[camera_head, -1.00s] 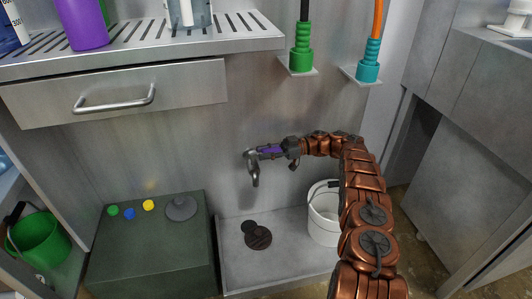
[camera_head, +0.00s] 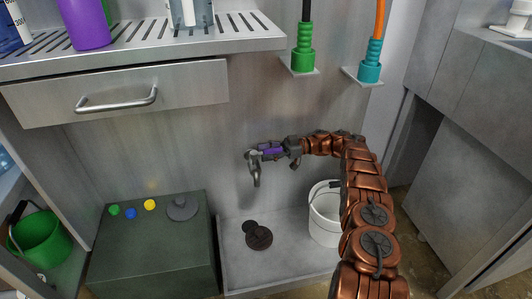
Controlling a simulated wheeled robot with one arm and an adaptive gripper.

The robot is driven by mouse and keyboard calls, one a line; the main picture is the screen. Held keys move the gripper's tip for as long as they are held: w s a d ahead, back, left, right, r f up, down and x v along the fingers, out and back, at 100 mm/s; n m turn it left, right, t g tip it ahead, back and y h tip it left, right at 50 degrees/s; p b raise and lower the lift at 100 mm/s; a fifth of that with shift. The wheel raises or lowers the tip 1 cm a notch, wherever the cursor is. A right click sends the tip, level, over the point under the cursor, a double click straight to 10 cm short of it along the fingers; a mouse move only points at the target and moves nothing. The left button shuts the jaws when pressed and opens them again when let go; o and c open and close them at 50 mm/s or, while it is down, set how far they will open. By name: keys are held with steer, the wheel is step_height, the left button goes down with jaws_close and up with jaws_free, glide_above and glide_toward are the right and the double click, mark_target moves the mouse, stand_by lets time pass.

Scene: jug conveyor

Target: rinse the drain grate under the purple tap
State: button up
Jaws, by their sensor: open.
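The purple tap (camera_head: 270,150) juts from the steel back wall, with its grey spout (camera_head: 256,172) pointing down over a shallow grey basin. The dark round drain grate (camera_head: 259,237) lies on the basin floor, below the spout. A smaller dark round shape (camera_head: 249,226), perhaps the drain hole, shows at its upper left edge. My gripper (camera_head: 291,151) is open at the right end of the purple part, close to it. I cannot tell whether it touches the tap. My arm comes in from the lower right.
A white bucket (camera_head: 324,218) stands at the basin's right, beside my arm. A dark green box (camera_head: 150,250) with coloured knobs stands left of the basin. A green bucket (camera_head: 42,240) is at far left. A slotted shelf (camera_head: 240,30) and drawer (camera_head: 180,92) overhang from upper left.

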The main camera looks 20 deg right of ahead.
step_height(320, 180, up, 10)
steer(key=shift+f, duration=0.1)
stand_by(0.4)
stand_by(0.7)
